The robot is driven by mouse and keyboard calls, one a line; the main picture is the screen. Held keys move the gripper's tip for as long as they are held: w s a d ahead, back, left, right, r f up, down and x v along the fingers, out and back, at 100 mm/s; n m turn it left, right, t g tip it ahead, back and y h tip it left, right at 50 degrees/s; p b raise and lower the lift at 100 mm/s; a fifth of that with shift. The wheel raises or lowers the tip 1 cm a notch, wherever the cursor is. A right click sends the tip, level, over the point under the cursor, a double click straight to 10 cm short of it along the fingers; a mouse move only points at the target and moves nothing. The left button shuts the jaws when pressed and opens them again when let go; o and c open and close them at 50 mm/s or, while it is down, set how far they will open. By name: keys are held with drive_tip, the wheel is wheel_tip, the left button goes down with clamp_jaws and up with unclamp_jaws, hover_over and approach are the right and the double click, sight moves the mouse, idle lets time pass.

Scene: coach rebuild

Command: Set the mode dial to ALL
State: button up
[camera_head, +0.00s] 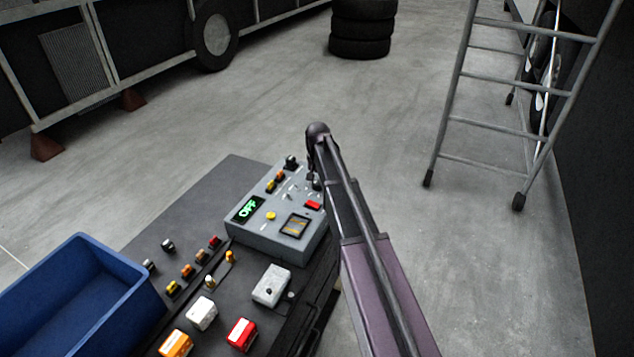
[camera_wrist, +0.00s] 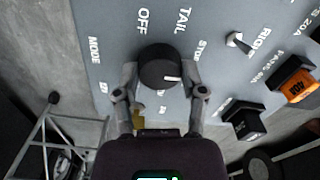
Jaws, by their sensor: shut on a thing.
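The mode dial (camera_wrist: 159,64) is a round black knob with a white pointer line on the grey tester panel, seen in the wrist view. My gripper (camera_wrist: 163,76) is shut on the dial, one finger at each side. Labels OFF, TAIL and STOP show around the dial, with MODE at the left; labels nearer the gripper are partly hidden, and I cannot read ALL. In the head view the grey control box (camera_head: 262,237) has a green display (camera_head: 249,208) reading OFF; my arm covers the dial's area.
A toggle switch (camera_wrist: 238,41), a black fuse (camera_wrist: 243,118) and an orange fuse (camera_wrist: 297,86) are near the dial. A blue bin (camera_head: 118,268), a white box (camera_head: 272,286) and several small parts lie on the bench. A ladder (camera_head: 516,83) stands on the floor at right.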

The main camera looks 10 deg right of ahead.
drive_tip(key=m, duration=0.6)
drive_tip(key=shift+w, duration=0.1)
drive_tip(key=m, duration=0.6)
drive_tip(key=shift+m, duration=0.4)
drive_tip(key=m, duration=1.3)
drive_tip(key=o, duration=1.2)
drive_tip(key=shift+c, duration=0.2)
